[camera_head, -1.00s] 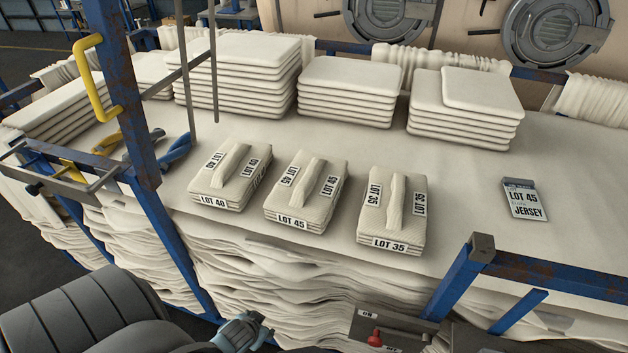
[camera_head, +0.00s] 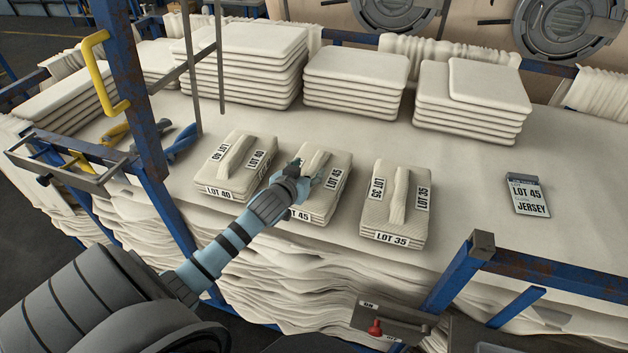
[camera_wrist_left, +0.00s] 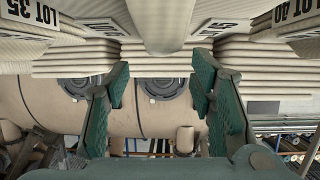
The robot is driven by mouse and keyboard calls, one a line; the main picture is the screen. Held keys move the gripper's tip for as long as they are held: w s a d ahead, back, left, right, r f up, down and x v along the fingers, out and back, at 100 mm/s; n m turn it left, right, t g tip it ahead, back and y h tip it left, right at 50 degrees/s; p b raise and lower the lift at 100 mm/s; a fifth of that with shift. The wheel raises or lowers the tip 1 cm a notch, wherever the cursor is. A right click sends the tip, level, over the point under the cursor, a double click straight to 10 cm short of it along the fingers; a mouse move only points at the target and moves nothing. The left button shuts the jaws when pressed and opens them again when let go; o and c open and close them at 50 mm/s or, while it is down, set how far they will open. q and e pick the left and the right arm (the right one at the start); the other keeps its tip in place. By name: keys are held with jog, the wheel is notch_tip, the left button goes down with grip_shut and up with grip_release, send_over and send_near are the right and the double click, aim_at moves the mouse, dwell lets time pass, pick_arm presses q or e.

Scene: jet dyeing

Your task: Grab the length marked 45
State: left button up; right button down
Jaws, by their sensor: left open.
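The cream fabric length marked LOT 45 (camera_head: 322,209) lies in the middle of three labelled bundles, with a raised fabric loop (camera_head: 317,162) on top. My left gripper (camera_head: 307,179) is at that loop and covers part of the bundle and its front label. In the left wrist view the gripper (camera_wrist_left: 162,75) is open, with the loop (camera_wrist_left: 170,25) ahead of and between its fingers; I see no contact. The LOT 40 bundle (camera_head: 225,176) lies to the left and the LOT 35 bundle (camera_head: 377,213) to the right. My right gripper is not in view.
A LOT 45 JERSEY card (camera_head: 527,194) lies at the right on the cloth-covered table. Folded fabric stacks (camera_head: 355,85) stand behind. A blue post (camera_head: 131,80) with a yellow handle stands left. A panel with a red knob (camera_head: 375,328) is at the front.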

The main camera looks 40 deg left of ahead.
aim_at(313, 167)
pick_arm(q)
jog(key=x, duration=0.4)
jog(key=shift+w+a+f, duration=0.1)
jog(key=shift+w+f, duration=0.15)
jog(key=shift+f, duration=0.1)
jog(key=shift+s, duration=0.1)
grip_shut()
jog(key=shift+r, duration=0.1)
